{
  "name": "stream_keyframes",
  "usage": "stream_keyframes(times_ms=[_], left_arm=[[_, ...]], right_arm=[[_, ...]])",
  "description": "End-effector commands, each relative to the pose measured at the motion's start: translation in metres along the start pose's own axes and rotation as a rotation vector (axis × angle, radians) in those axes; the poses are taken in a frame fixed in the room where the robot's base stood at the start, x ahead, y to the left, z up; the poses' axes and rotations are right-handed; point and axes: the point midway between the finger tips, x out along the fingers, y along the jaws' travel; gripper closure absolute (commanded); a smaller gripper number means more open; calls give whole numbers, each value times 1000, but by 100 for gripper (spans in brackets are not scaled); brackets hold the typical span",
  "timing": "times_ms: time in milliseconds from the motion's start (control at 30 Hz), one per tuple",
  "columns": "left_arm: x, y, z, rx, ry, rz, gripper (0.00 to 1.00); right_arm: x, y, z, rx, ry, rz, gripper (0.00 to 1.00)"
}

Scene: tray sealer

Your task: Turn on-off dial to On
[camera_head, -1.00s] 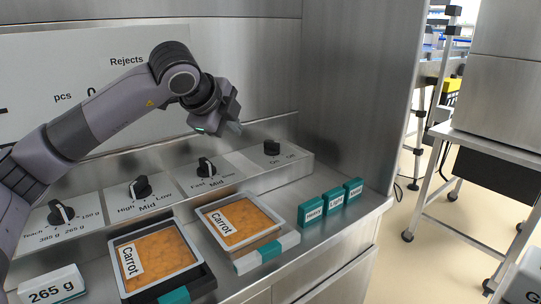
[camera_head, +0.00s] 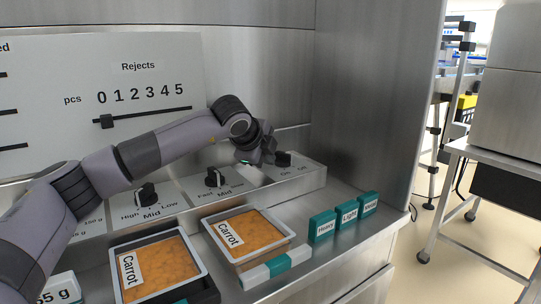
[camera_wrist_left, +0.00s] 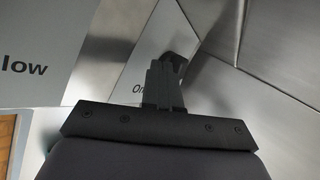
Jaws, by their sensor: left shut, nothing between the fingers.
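The on-off dial (camera_head: 283,159) is a black knob on the rightmost plate of the sloped control panel, with small On and Off labels below it. In the left wrist view the dial (camera_wrist_left: 178,62) shows just beyond the fingertips, partly hidden by them, with part of the On label to their left. My left gripper (camera_head: 268,157) is shut and empty, with its tips close to the dial's left side. I cannot tell whether they touch it. In the left wrist view the closed fingers (camera_wrist_left: 163,75) point at the dial. My right gripper is not in view.
Other dials, including the Fast-Mid dial (camera_head: 214,178) and the High-Mid-Low dial (camera_head: 147,195), sit left on the panel. Two carrot trays (camera_head: 205,225) (camera_head: 118,290) and the Heavy, Light and Metal blocks (camera_head: 346,216) stand on the counter in front. A steel wall (camera_head: 365,100) rises on the right.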

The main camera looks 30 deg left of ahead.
Motion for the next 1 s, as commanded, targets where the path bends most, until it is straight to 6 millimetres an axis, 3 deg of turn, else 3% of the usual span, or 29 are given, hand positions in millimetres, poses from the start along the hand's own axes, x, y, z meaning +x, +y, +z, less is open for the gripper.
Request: stream_keyframes(times_ms=[300, 1000], left_arm=[[13, -12, 0, -1, 1, 2, 100], [19, -17, 9, -11, -10, 2, 100]], right_arm=[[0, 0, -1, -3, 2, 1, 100], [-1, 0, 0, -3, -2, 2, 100]])
